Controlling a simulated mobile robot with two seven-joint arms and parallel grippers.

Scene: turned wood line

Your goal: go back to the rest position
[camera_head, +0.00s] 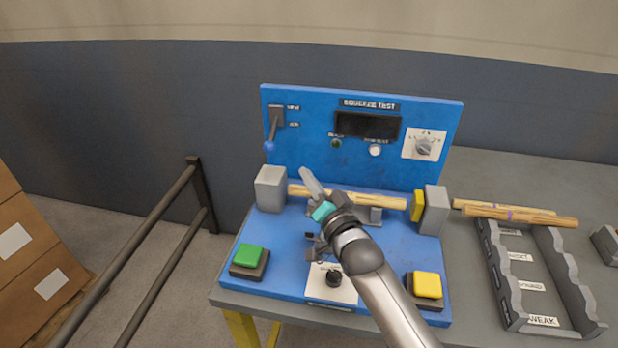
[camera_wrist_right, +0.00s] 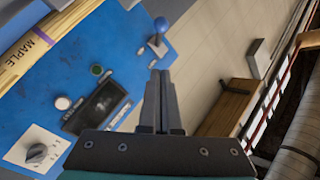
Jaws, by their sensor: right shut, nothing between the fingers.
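My right gripper (camera_head: 306,176) reaches in from the lower right in the head view, over the blue squeeze test machine (camera_head: 290,140). Its fingers point up and left and overlap the wooden rod in the picture. In the right wrist view the two fingers (camera_wrist_right: 160,82) are shut together and empty. The blue-knobbed lever (camera_head: 269,145) lies beyond the fingertips, and its knob (camera_wrist_right: 159,25) appears just above them in the wrist view. I cannot tell the exact gap. My left gripper is not in view.
A wooden rod (camera_head: 370,201) spans between a grey block (camera_head: 270,188) and a yellow pad (camera_head: 417,206). Green (camera_head: 248,253) and yellow (camera_head: 427,285) buttons sit in front. A labelled grey rack (camera_head: 508,318) and loose rods (camera_head: 520,215) are right. Railings (camera_head: 150,220) and cartons (camera_head: 30,250) stand left.

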